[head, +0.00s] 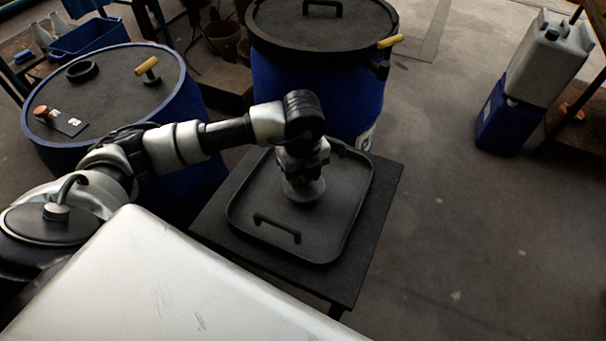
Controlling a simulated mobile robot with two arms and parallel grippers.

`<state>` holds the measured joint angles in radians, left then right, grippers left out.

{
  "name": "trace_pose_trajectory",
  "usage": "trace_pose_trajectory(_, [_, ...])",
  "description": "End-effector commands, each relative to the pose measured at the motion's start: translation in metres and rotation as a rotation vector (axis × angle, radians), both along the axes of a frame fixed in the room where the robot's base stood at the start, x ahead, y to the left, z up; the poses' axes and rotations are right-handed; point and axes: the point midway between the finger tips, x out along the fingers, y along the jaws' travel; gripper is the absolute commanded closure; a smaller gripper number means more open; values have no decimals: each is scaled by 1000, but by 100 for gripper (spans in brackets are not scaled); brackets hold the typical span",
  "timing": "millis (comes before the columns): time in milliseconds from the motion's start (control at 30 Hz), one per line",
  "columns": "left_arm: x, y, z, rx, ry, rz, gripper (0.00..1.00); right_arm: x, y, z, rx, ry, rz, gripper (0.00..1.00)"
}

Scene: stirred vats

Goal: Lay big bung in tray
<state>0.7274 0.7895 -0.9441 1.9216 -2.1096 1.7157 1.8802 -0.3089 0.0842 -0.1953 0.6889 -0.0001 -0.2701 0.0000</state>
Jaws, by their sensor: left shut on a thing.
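The tray (334,238) is dark, with raised rims and a handle at each end, and it lies on a small dark stand (379,205). My left gripper (303,172) points down over the middle of the tray and is shut on the big bung (304,190). The bung is a grey round piece, its top partly hidden by the gripper. I cannot tell whether the bung touches the tray floor. My right gripper is not in view.
A blue vat (192,100) at the left has a dark top with a ringed opening (82,71) and a yellow-handled piece (147,68). Another lidded blue vat (320,95) stands behind the tray. White and blue canisters (545,60) stand at the right.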

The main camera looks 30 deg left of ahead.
Motion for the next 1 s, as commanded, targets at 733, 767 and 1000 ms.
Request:
trace_pose_trajectory(733, [0,0,-7,-1,-1,0,34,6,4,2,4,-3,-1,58])
trace_pose_trajectory(767, [0,0,-7,-1,-1,0,34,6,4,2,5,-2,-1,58])
trace_pose_trajectory(1000, [0,0,-6,-1,-1,0,34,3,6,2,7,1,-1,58])
